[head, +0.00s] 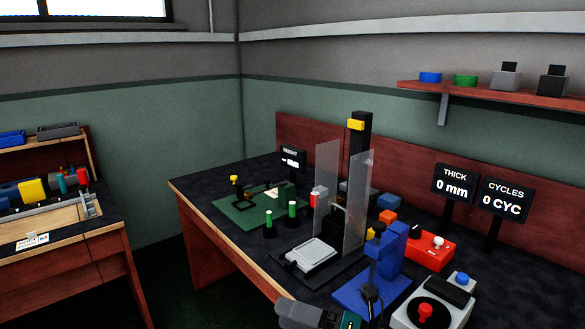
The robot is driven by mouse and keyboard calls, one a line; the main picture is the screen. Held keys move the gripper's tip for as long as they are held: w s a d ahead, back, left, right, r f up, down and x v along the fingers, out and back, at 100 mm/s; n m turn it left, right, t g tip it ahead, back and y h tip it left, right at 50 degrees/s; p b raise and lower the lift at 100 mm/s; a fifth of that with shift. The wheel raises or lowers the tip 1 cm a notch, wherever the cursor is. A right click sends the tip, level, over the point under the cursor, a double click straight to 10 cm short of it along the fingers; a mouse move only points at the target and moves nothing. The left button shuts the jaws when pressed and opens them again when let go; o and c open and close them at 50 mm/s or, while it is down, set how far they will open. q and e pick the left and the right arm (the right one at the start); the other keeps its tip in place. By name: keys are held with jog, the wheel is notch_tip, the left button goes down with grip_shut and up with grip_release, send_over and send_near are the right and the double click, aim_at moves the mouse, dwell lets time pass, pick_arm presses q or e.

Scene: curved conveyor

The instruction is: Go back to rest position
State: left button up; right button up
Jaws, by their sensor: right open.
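My right gripper (330,317) shows at the bottom edge of the head view, partly cut off by the frame. It is grey and dark with a teal patch, and it is open. No held object shows at it. It appears in front of the workbench, just left of the blue stand (388,262); I cannot tell the gap between them. My left gripper is not in view.
The dark-topped workbench (205,187) carries a clear-walled press (358,190), a green mat (232,212), a red box (430,253) and a grey control box (400,317). Displays (454,183) stand behind. Another bench (85,250) is at left, with open floor between.

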jog(key=s+d+f+m+t+h+p, duration=0.1)
jog(key=s+d+f+m+h, duration=0.7)
jog(key=m, duration=0.9)
jog(key=s+d+f+m+t+h+p, duration=0.1)
jog(key=s+d+f+m+t+h, duration=0.2)
jog(key=s+d+f+m+h, duration=0.5)
jog(key=d+f+m, duration=0.1)
jog(key=m, duration=0.8)
jog(key=shift+d+f, duration=0.25)
